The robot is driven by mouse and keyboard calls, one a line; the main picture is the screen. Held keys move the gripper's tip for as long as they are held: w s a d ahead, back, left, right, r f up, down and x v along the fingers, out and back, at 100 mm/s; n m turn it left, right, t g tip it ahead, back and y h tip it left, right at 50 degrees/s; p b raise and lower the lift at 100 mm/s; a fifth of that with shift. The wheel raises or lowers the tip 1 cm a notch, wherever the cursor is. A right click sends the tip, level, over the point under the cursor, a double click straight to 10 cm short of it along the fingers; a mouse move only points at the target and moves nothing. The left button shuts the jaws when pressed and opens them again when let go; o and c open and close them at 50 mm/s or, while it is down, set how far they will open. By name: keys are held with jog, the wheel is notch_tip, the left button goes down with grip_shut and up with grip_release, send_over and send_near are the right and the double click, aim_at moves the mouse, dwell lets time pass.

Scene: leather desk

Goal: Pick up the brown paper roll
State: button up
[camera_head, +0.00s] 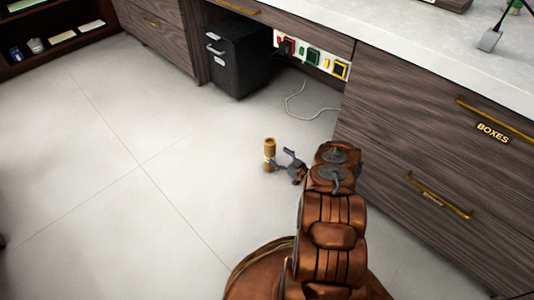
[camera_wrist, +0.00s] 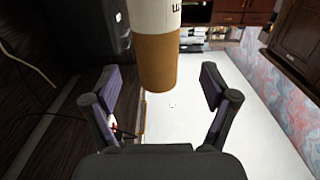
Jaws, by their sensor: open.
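The brown paper roll (camera_head: 269,146) is a small tan upright cylinder in the head view, above the pale floor near the drawers. In the wrist view the roll (camera_wrist: 156,62) shows a brown end and a white band with dark lettering, and its other end is cut off by the frame's top edge. My gripper (camera_head: 278,158) is right beside the roll, with its fingers spread. In the wrist view the open gripper (camera_wrist: 158,82) has one finger on each side of the roll, with gaps on both sides. I cannot tell how deep the roll lies between the fingers.
Wooden drawers (camera_head: 420,140) under a white countertop (camera_head: 430,48) stand close on the right. A black cabinet (camera_head: 238,58) and a power strip (camera_head: 312,56) are behind, with a cable (camera_head: 292,108) on the floor. The tiled floor (camera_head: 110,190) on the left is clear.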

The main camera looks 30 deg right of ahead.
aim_at(274, 152)
jog(key=b+x, duration=0.1)
jog(key=x, duration=0.1)
jog(key=b+x, duration=0.2)
jog(key=x, duration=0.1)
jog(key=shift+w+d+f, duration=0.15)
jog(key=shift+w+f, duration=0.05)
jog(key=shift+w, duration=0.15)
jog(key=shift+w+r, duration=0.15)
jog(key=shift+w, duration=0.2)
jog(key=shift+c, duration=0.2)
grip_shut()
